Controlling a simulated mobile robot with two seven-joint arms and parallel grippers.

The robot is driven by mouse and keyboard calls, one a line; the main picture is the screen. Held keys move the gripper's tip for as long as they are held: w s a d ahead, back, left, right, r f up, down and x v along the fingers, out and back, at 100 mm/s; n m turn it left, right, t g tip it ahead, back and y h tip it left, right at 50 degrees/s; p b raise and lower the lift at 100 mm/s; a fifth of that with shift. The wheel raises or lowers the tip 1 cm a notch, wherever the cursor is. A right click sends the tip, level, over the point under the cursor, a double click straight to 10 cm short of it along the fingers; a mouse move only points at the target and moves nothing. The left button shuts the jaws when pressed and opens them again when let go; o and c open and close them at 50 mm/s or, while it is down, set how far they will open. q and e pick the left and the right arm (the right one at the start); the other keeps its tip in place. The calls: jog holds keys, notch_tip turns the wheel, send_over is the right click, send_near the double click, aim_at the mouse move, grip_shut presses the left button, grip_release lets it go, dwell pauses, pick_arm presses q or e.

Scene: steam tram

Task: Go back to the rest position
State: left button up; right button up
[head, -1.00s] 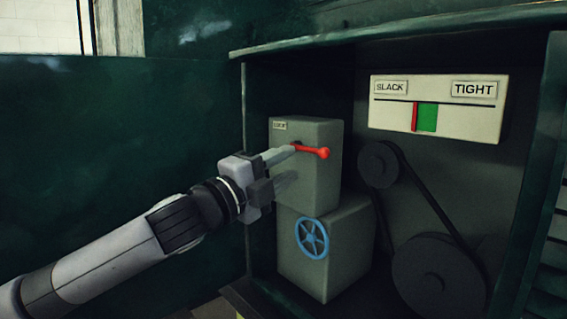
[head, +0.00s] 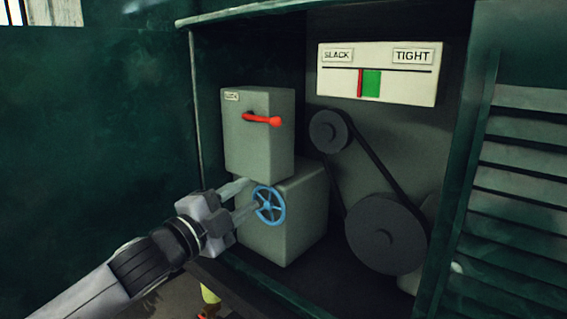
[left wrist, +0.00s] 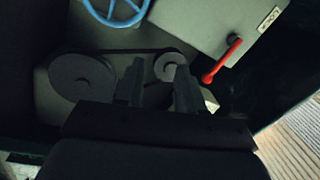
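My left gripper (head: 250,195) is open and empty, its two fingers apart. In the head view it overlaps the left side of the blue handwheel (head: 268,205). In the left wrist view the fingers (left wrist: 160,72) are clear of the blue wheel (left wrist: 112,8) and the red lever (left wrist: 222,60). The red lever (head: 262,119) lies about level, pointing right, on the grey lock box (head: 258,150), above the gripper. My right gripper is not in view.
A dark green cabinet frame (head: 190,90) surrounds the boxes. Two black pulleys (head: 385,235) joined by a belt stand at the right. A SLACK/TIGHT gauge (head: 378,75) shows its red pointer at the green band's left edge. Louvred slats (head: 525,185) are at far right.

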pick_arm(q)
jog(key=s+a+f+n+g+y, duration=0.1)
jog(key=s+f+n, duration=0.25)
jog(key=f, duration=0.45)
jog(key=s+a+f+n+y, duration=0.1)
jog(key=s+f+n+y, duration=0.2)
jog(key=f, duration=0.5)
jog(key=s+a+f+n+g, duration=0.1)
jog(key=s+f+n, duration=0.3)
jog(key=f, duration=0.5)
jog(key=s+a+f+n+g+y, duration=0.1)
jog(key=s+a+f+n, duration=0.3)
jog(key=s+f, duration=0.4)
jog(key=s+a+f+n+g+y, duration=0.2)
jog(key=s+a+f+n+y, duration=0.1)
jog(key=s+f, duration=0.5)
jog(key=shift+s+a+f+n+g+y, duration=0.35)
jog(key=shift+s+a+n, duration=0.2)
jog(key=shift+s+a, duration=0.35)
jog(key=shift+s+d, duration=0.15)
jog(key=shift+s, duration=0.05)
